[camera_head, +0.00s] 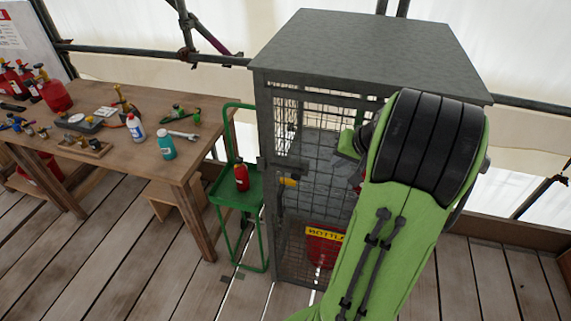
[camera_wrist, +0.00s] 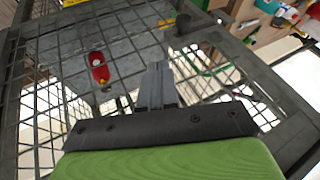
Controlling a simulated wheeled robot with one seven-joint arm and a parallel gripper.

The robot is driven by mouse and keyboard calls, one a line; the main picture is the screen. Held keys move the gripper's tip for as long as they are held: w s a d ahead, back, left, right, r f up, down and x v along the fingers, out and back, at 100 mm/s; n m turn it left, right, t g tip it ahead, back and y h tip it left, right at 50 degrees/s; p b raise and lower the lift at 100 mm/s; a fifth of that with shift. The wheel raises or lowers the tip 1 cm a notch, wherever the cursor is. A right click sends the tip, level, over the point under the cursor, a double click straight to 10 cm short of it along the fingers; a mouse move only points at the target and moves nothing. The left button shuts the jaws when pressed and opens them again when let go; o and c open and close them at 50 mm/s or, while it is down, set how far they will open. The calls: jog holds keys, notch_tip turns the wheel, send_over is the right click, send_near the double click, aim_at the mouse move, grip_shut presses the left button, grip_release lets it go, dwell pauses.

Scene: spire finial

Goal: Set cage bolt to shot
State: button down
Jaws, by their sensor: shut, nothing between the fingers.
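The grey metal cage (camera_head: 268,150) stands at centre in the head view, its mesh front facing me. A small yellow piece (camera_head: 288,181) sits at the left edge of the mesh front, about mid-height; I cannot tell whether it belongs to the bolt. In the wrist view, a dark fitting with a yellow patch (camera_wrist: 167,22) shows near the top of the mesh; the bolt's position is unclear. My gripper (camera_wrist: 157,85) is shut and empty, in front of the mesh and apart from that fitting. In the head view my arm hides the fingers and the cage's right part.
A green trolley (camera_head: 236,190) with a red cylinder stands just left of the cage. A wooden bench (camera_head: 190,172) with bottles, tools and cylinders is further left. A red object with a yellow label (camera_head: 325,234) sits low in the cage. Plank floor is clear in front.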

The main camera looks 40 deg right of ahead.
aim_at(295, 174)
jog(key=shift+s, duration=0.1)
jog(key=b+x, duration=0.1)
jog(key=x, duration=0.9)
jog(key=shift+a+f, duration=0.1)
jog(key=shift+f, duration=0.05)
jog(key=w+a, duration=0.2)
jog(key=w, duration=0.1)
jog(key=shift+f, duration=0.35)
jog(key=shift+w+a, duration=0.1)
jog(key=w+a, duration=0.2)
jog(key=w, duration=0.1)
jog(key=shift+a, duration=0.3)
